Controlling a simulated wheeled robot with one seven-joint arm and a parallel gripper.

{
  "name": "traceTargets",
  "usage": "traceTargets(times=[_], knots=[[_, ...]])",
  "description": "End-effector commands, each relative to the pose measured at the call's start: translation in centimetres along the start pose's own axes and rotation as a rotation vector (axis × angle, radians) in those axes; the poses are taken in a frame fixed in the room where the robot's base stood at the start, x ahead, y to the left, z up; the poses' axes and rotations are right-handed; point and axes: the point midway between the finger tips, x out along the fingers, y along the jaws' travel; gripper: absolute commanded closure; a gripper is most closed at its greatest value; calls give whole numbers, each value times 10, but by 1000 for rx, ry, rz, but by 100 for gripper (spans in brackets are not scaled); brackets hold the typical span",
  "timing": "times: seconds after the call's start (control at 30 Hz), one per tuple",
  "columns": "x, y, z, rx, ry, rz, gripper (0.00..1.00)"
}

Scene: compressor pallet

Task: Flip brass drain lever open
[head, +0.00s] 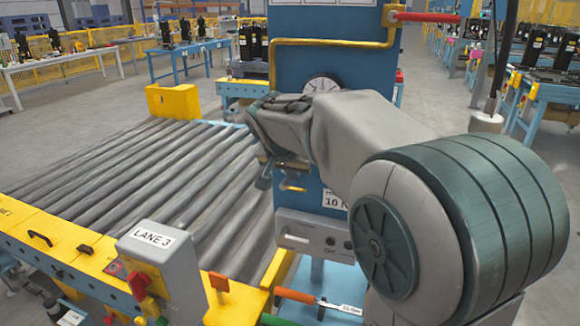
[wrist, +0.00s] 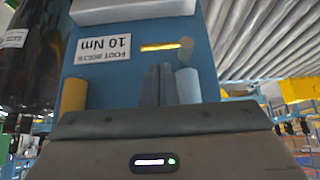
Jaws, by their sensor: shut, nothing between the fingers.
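The brass drain lever (wrist: 162,47) shows in the wrist view as a thin bright bar lying level on the blue panel, with a rounded fitting (wrist: 185,48) at its right end. A small brass piece (head: 292,188), likely the same lever, shows just below my wrist in the head view. My gripper (wrist: 159,68) is shut and empty, its two dark fingers side by side. In the wrist view the fingertips appear just below the lever; I cannot tell whether they touch it. My forearm and wrist hide part of the blue panel in the head view.
The blue column (head: 325,50) carries a gauge (head: 322,84), a yellow pipe (head: 330,42) and a "10 Nm" label (wrist: 103,48). A roller conveyor (head: 140,180) lies left, with a grey LANE 3 box (head: 155,255) at its front.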

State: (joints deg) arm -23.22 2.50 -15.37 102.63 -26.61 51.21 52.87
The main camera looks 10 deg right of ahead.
Motion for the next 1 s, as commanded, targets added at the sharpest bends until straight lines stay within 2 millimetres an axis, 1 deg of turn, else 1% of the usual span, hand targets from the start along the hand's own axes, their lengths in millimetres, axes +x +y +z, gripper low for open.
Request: traceTargets(times=[0.03,0.1,0.3,1.0], knots=[[10,1,1,1,-2,3,100],[19,0,1,0,-2,2,100],[33,0,0,-1,-1,1,100],[35,2,2,-1,0,-1,100]])
